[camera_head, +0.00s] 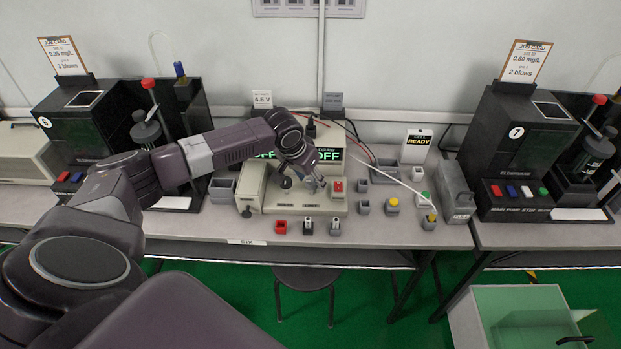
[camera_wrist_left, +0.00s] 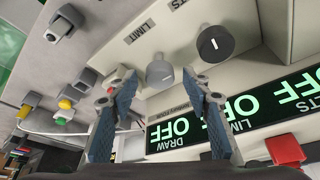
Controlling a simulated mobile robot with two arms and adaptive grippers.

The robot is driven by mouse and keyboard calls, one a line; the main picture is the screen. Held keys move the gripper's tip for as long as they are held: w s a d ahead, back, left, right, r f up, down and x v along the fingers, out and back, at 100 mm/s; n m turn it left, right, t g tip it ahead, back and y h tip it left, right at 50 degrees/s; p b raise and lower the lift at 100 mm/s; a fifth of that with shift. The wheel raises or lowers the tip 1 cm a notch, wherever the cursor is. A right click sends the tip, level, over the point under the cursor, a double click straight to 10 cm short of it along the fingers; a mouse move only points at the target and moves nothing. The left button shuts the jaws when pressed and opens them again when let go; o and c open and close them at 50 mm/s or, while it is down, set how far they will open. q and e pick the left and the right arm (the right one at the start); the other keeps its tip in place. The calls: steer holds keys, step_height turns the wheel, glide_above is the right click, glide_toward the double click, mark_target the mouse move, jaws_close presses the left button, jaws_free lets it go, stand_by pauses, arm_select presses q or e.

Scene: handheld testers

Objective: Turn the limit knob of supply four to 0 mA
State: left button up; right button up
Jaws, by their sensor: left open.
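The supply (camera_head: 290,200) is a cream bench unit in the middle of the table. Its green display (camera_head: 328,154) reads OFF; in the wrist view the display (camera_wrist_left: 235,115) shows LIMIT and DRAW, both OFF. The grey limit knob (camera_wrist_left: 160,72) is beside the printed word LIMIT. A black knob (camera_wrist_left: 215,42) is farther along the panel. My left gripper (camera_head: 316,185) is at the panel front, open, its fingertips (camera_wrist_left: 159,78) on either side of the grey knob; contact cannot be told. In the head view the gripper hides this knob. My right gripper is out of view.
A red switch (camera_head: 338,186) is right of my gripper. A probe lead crosses at right, near a yellow-topped block (camera_head: 393,204). Black testers (camera_head: 520,150) stand on both sides. A card reads 4.5 V (camera_head: 262,99).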

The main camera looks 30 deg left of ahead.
arm_select(q)
steer(key=c, duration=1.1)
steer(key=shift+c, duration=0.2)
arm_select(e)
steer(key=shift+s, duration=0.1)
